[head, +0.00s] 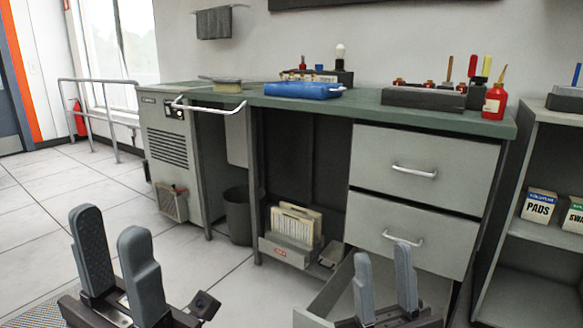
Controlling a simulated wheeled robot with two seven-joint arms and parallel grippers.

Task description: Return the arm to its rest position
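My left gripper (112,221) is at the lower left, over the tiled floor. Its two grey fingers point up and stand apart with nothing between them. My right gripper (382,253) is at the lower middle, in front of the desk's drawers. Its fingers also point up, with an empty gap between them. It overlaps an open bottom drawer (321,300) in the picture; I cannot tell whether they touch. Pale cards (298,222) stand in a grey holder (284,252) under the desk.
The green-topped desk (447,118) has two shut drawers (425,165) with bar handles. A blue tray (303,90), tool racks and a red bottle (494,100) stand on it. A shelf (541,236) with boxes is at the right. The left floor (75,190) is mostly clear.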

